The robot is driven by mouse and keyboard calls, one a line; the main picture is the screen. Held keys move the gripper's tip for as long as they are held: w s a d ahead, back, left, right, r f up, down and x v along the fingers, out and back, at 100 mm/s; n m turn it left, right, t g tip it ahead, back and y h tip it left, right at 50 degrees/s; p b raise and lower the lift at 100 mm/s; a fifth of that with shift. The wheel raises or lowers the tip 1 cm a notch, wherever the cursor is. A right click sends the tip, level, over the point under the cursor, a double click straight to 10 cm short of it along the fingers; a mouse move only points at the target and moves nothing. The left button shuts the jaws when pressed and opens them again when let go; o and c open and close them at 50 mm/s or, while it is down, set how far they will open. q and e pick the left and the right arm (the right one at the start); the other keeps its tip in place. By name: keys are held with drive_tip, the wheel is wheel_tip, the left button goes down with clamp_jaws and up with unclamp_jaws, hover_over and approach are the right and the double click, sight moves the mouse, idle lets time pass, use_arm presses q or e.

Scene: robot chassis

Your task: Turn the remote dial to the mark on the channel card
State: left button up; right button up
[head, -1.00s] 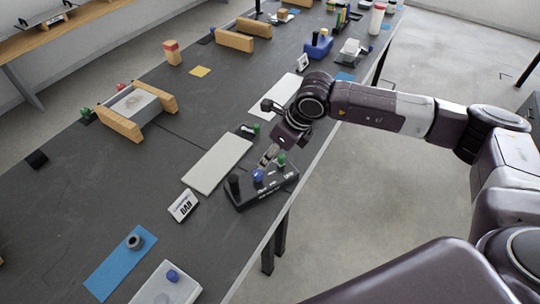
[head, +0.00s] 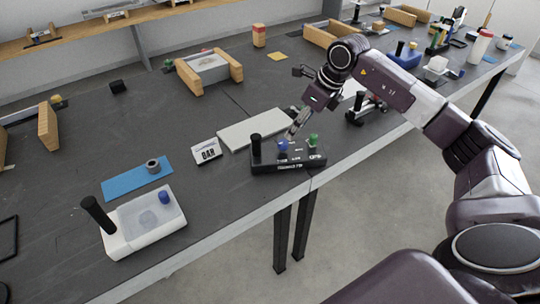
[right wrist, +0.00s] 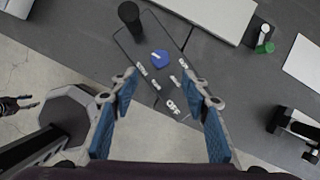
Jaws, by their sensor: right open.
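My right gripper (head: 294,130) is open and empty, pointing down just above the remote. In the right wrist view its two blue-padded fingers (right wrist: 163,84) are spread apart, and the blue dial (right wrist: 160,60) shows beyond and between their tips, with white labels around it.
A pale flat panel (head: 254,130) lies behind the remote. A white box (head: 143,222) with a black stick and blue knob stands front left, near a blue mat (head: 134,181). Another black device (head: 367,109) stands right of the remote. Wooden blocks stand farther back.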

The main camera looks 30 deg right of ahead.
sight(285, 143)
drive_tip(key=x, duration=0.2)
drive_tip(key=p+x, duration=0.1)
drive_tip(key=x, duration=0.1)
drive_tip(key=shift+w+a+f, duration=0.2)
drive_tip(key=shift+w, duration=0.1)
drive_tip(key=shift+x, duration=1.15)
drive_tip(key=shift+w+f, duration=0.2)
drive_tip(key=shift+f, duration=0.4)
drive_tip(key=c, duration=1.2)
use_arm(q)
drive_tip(key=shift+t, duration=0.3)
drive_tip(key=w, duration=0.2)
drive_tip(key=w+r, duration=0.1)
drive_tip(key=w, duration=0.1)
drive_tip(key=shift+a+r, duration=0.15)
drive_tip(key=shift+a, duration=0.05)
use_arm(e)
drive_tip(key=shift+o, duration=0.2)
